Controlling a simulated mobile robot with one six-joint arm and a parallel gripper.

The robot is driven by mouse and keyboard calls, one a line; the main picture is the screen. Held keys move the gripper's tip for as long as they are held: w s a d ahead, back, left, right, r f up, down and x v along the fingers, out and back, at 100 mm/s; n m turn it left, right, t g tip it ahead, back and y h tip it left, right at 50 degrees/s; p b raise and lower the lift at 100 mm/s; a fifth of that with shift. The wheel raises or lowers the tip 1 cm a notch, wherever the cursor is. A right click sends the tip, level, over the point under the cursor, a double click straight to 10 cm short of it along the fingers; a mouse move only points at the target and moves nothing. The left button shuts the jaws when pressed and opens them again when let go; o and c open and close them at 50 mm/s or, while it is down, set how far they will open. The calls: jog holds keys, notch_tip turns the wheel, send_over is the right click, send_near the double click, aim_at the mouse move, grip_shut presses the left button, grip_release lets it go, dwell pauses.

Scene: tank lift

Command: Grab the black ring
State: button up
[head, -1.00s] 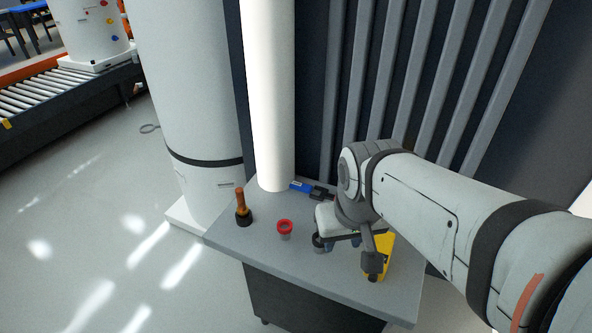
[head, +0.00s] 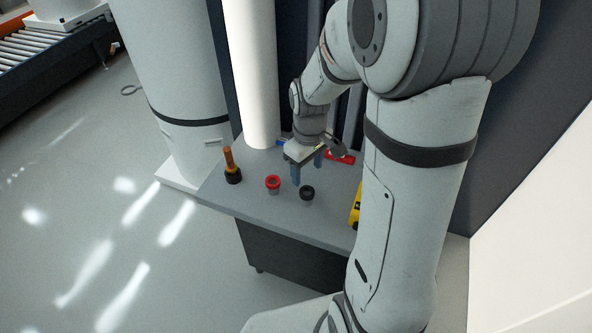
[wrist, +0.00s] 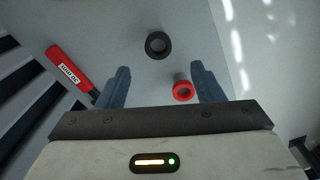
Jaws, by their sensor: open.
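The black ring (head: 307,192) sits on the grey table, near its front edge, to the right of the red ring (head: 273,182). In the wrist view the black ring (wrist: 158,44) lies ahead of the fingers, roughly between their lines. The red ring (wrist: 183,90) shows closer, just inside the right-hand finger. My gripper (head: 307,170) is open and empty, pointing down above the table behind the black ring, and apart from it. In the wrist view my gripper's fingers (wrist: 161,88) are spread wide.
The grey table (head: 262,208) also holds an orange-handled tool (head: 230,165) at left, a red object (head: 341,158) behind and a yellow object (head: 355,208) partly hidden by my arm. A white column (head: 250,75) rises at the table's back.

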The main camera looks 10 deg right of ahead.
aim_at(307, 194)
jog(key=f, duration=0.8)
jog(key=shift+w+d+f+p, duration=0.1)
jog(key=shift+w+p, duration=0.1)
jog(key=shift+p, duration=0.2)
jog(key=shift+c, duration=0.3)
jog(key=c, duration=1)
